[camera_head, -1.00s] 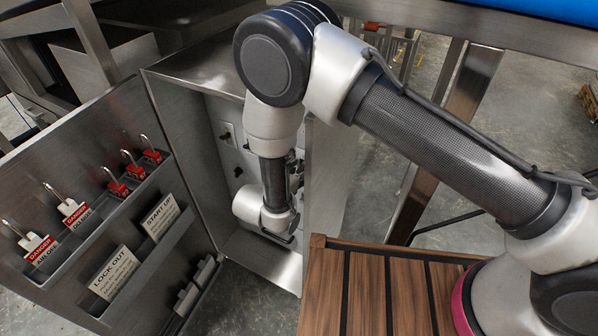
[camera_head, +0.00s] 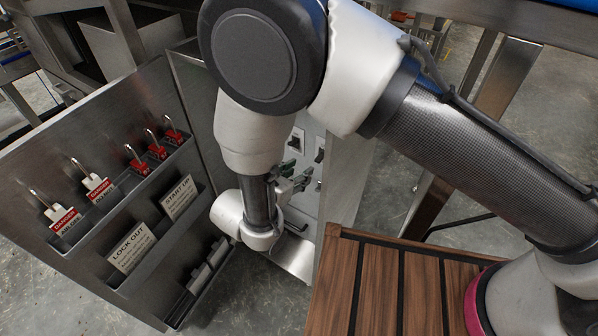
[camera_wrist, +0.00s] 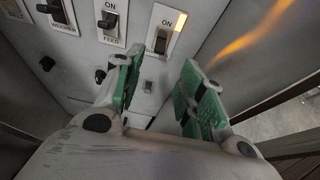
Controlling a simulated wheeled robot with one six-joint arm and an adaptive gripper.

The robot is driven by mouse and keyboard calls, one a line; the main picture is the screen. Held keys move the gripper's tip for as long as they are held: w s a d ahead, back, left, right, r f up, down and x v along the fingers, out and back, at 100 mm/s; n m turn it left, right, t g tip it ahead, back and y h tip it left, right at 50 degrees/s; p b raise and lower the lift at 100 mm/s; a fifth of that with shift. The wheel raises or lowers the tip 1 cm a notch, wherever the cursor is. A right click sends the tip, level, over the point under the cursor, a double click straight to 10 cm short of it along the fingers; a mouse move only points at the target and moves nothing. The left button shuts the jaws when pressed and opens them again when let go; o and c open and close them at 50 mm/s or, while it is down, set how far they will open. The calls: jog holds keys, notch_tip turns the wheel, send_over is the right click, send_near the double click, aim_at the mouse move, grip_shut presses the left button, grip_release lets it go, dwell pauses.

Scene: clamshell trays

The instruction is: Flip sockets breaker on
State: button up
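In the wrist view, my gripper (camera_wrist: 162,72) is open and empty, with green pads on both fingers, facing a grey breaker panel. A breaker (camera_wrist: 162,41) with a dark lever and an ON label is just beyond the fingertips, between them and slightly above. In the head view, my gripper (camera_head: 290,176) is partly hidden by my arm, near a breaker (camera_head: 296,140).
The open cabinet door (camera_head: 60,160) stands at left, with red padlocks (camera_head: 157,148) and LOCK OUT and START UP cards. The cabinet's right side wall (camera_head: 345,185) is close to my gripper. A slatted wooden surface (camera_head: 375,290) lies in front at right.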

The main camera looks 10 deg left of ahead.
jog(key=t+h, duration=0.1)
jog(key=t, duration=0.3)
send_near(316, 161)
jog(key=w, duration=0.3)
jog(key=x, duration=0.3)
jog(key=d+x, duration=0.1)
jog(key=x, duration=0.3)
jog(key=shift+w+d+f, duration=0.1)
grip_shut()
